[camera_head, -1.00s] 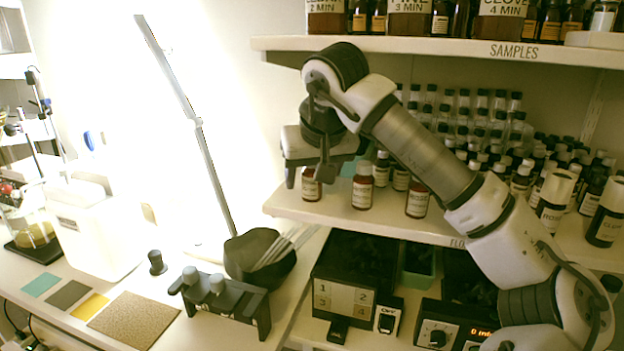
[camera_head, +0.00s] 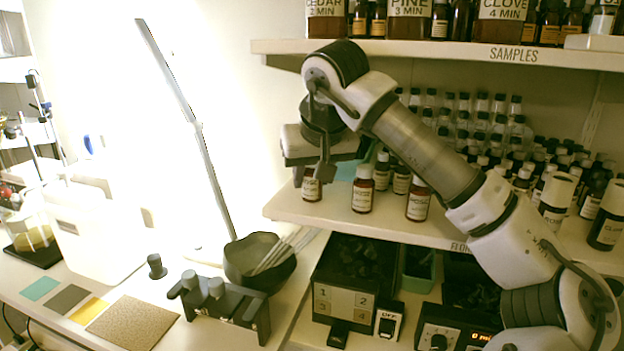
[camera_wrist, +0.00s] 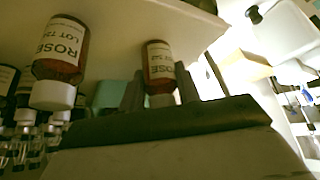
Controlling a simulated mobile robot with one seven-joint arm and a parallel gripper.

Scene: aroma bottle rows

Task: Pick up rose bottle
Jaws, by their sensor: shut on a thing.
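A small amber rose bottle (camera_head: 311,188) with a white label stands at the left front of the middle shelf, its top partly hidden by my gripper (camera_head: 309,176). In the wrist view, which is upside down, the rose bottle (camera_wrist: 158,62) sits between the two fingers of my gripper (camera_wrist: 160,88). The fingers are shut on it near its white cap, and it looks still upright at the shelf. A second bottle labelled ROSE LOT (camera_wrist: 62,48) stands beside it, apart from the fingers.
More amber bottles stand close to the right, including one (camera_head: 363,189) and another (camera_head: 418,201). Rows of dark-capped bottles fill the shelf behind. The upper shelf (camera_head: 400,47) overhangs the arm. A dark bowl (camera_head: 250,262) and a rack (camera_head: 215,300) stand on the bench at lower left.

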